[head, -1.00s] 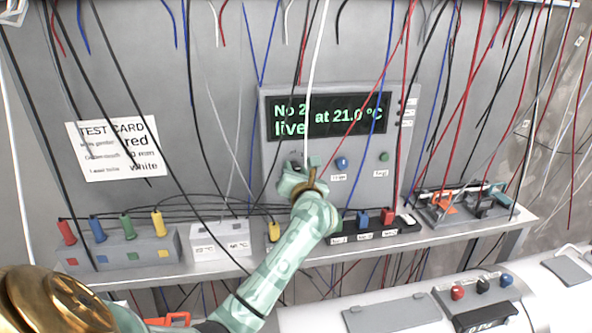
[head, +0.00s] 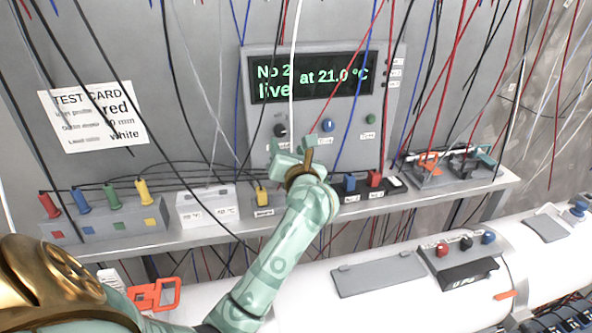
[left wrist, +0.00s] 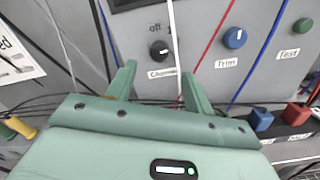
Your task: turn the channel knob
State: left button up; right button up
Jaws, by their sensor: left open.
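The black channel knob (head: 280,130) is on the lower left of the grey panel (head: 340,150), under its display. In the left wrist view the knob (left wrist: 160,50) has a white mark, the word "off" above it and a "Channel" label below. My left gripper (head: 293,148) is open and empty, just below and in front of the knob in the head view. In the left wrist view its two fingers (left wrist: 158,75) point up toward the panel, and the knob shows between and slightly beyond the tips, apart from them. My right gripper is not in view.
A blue Trim knob (head: 327,125) and a green Test knob (head: 370,118) are right of the channel knob. Cables hang before the panel, a white one (left wrist: 174,40) close to the knob. A narrow shelf (head: 210,232) with coloured plugs runs below.

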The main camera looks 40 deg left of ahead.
pick_arm(q)
jog(key=b+v, duration=0.1)
jog(key=v, duration=0.7)
jog(key=shift+s+d, duration=0.15)
jog(key=shift+d, duration=0.1)
